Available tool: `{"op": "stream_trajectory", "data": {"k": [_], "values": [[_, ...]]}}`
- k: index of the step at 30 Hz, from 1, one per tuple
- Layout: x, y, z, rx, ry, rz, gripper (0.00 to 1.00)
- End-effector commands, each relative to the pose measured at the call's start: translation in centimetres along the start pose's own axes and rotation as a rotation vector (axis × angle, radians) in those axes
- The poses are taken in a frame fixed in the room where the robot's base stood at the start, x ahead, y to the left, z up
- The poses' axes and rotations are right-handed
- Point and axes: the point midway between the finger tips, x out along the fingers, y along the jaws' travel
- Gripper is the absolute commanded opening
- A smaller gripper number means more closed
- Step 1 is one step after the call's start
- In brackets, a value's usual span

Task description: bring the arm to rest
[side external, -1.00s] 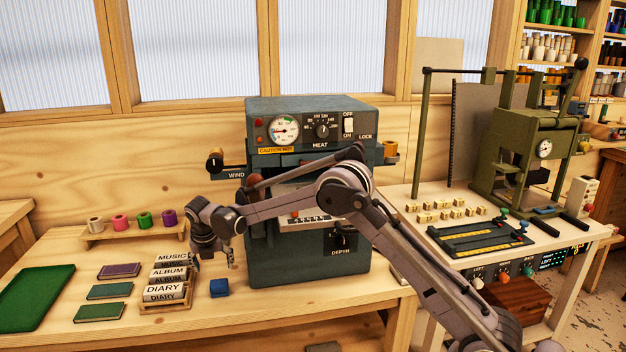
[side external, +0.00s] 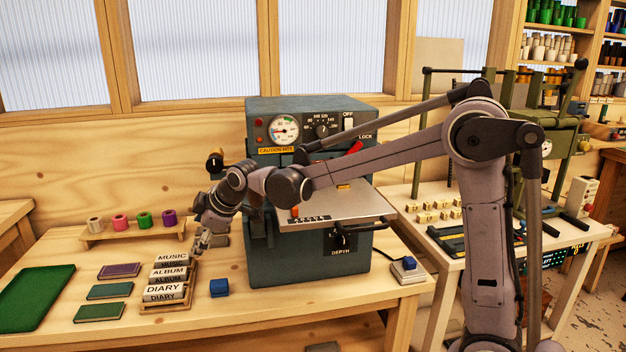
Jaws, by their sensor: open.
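My gripper (side external: 203,241) points down above the wooden bench, just right of and behind the rack of label plates (side external: 166,283). It is open, though its fingertips are small and partly hard to make out. I see nothing held in it. The rack's plates read MUSIC, ALBUM and DIARY. My arm crosses in front of the dark green stamping machine (side external: 309,258), raised high with its elbow at the right. A dark block lies on the bench close to my gripper.
A blue block (side external: 219,287) sits right of the rack. Foil rolls (side external: 144,220) stand on a wooden holder behind. The machine's light plate (side external: 340,206) juts forward under my arm. A second press stands on the right table.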

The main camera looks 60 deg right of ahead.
Motion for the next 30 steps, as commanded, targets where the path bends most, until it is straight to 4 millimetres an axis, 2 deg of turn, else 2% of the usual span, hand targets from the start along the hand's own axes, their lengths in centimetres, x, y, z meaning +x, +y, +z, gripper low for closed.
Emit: {"op": "stream_trajectory", "data": {"k": [1,3,8,15,21,24,30], "values": [[-1.5,-0.5,0.7,0.038,-0.005,-0.002,0.74],[-3.3,-1.1,1.7,0.094,-0.012,-0.006,0.74],[-7.2,-3.0,4.3,0.224,-0.03,-0.013,0.74],[-12.3,-7.1,9.3,0.438,-0.062,-0.019,0.74],[-15.1,-11.1,13.7,0.616,-0.089,-0.021,0.74],[-15.9,-12.9,15.7,0.693,-0.1,-0.02,0.74],[-16.5,-15.1,18.0,0.786,-0.114,-0.018,0.74]]}}
